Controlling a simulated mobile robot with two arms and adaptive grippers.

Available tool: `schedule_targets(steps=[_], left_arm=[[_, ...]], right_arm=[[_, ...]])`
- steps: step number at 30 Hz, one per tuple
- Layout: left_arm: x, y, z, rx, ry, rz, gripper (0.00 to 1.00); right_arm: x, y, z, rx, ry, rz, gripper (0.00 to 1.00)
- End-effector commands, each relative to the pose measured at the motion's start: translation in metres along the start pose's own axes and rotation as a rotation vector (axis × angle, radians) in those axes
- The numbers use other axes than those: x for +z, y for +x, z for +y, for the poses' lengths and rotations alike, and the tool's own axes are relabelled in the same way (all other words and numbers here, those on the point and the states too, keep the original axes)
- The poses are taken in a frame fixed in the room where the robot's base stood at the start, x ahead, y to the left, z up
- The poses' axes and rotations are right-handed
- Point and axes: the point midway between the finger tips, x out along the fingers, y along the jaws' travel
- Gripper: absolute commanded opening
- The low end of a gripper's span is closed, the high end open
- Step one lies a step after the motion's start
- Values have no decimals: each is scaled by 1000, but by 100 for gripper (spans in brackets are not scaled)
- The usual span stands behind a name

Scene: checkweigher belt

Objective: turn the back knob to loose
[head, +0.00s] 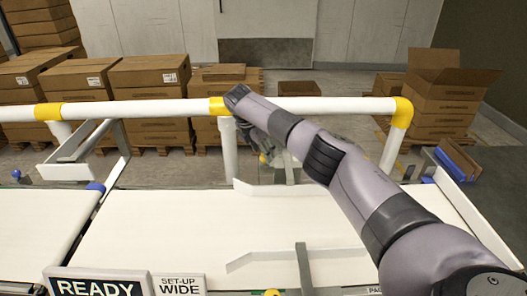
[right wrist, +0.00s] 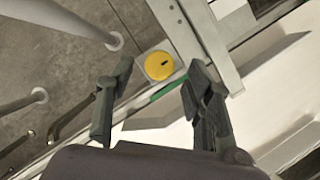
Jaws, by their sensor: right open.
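The back knob (right wrist: 156,67) is a round yellow disc with a small dark mark right of its middle, on a pale square plate, in the right wrist view. In the head view only a bit of yellow (head: 263,158) shows there, mostly hidden by my right arm. My right gripper (right wrist: 157,92) is open and empty. Its two dark fingers stand apart to the left and right, with the knob beyond and between their tips; I see no contact. In the head view this gripper (head: 266,147) is partly covered by my arm, beyond the belt's back edge. My left gripper is not in view.
A white rail (head: 150,108) with yellow joints runs behind the white belt (head: 190,215). Pale guide strips and a metal bracket (right wrist: 197,40) lie close to the knob. A green strip (right wrist: 168,87) is beside it. Signs (head: 95,287) stand at the front; boxes (head: 150,80) are behind.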

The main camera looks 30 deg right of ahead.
Motion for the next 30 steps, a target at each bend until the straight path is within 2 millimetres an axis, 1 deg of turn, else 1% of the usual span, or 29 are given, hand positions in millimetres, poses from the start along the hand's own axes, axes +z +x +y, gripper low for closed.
schedule_targets(steps=[3, 6, 15, 30], left_arm=[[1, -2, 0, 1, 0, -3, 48], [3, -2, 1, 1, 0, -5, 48], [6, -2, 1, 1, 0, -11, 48], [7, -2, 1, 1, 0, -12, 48]], right_arm=[[-1, 12, 0, -1, 0, 0, 48], [-1, 17, 0, 1, -1, 0, 48], [0, 19, 0, 1, -1, 0, 47], [0, 18, 0, 2, -1, 0, 14]])
